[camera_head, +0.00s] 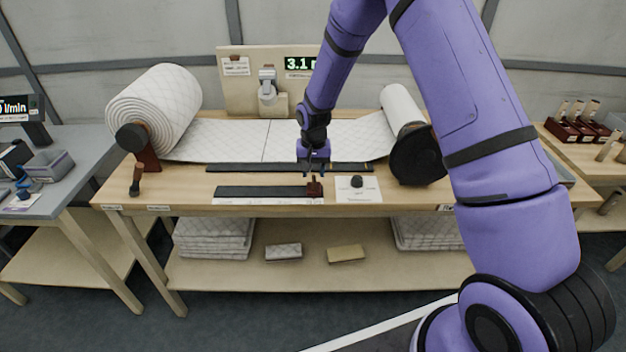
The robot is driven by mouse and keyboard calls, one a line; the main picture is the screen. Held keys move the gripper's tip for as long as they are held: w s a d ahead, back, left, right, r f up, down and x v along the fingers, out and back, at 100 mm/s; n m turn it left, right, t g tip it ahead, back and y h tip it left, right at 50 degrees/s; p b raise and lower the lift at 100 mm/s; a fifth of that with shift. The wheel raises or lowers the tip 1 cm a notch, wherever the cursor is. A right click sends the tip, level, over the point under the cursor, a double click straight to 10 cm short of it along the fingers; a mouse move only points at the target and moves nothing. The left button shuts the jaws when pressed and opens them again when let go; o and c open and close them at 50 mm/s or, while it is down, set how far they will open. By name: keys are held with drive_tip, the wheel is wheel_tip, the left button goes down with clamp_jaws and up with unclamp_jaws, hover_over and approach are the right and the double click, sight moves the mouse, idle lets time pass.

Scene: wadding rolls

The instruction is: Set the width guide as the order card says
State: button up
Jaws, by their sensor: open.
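A small dark red block (314,189), which looks like the width guide, sits at the right end of a dark rail (262,191) near the bench's front edge. A pale strip runs along the rail's front; its marks are too small to read. My gripper (314,173) is open and points down just above and behind the block. I cannot tell whether it touches the block. A white card (348,195) lies right of the rail with a dark knob (357,181) on it. Another card (235,66) is on the back panel. I cannot read either card or tell which is the order card.
A large white wadding roll (150,108) stands at the left, its sheet (215,140) running across the wooden bench (180,187) to a smaller roll (401,106). A long dark bar (250,168) crosses the sheet's front edge. A dark-handled tool (136,180) is at the left front.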

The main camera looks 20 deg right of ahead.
sight(314, 178)
drive_tip(key=shift+f, duration=1.9)
drive_tip(key=shift+c, duration=0.2)
clamp_jaws()
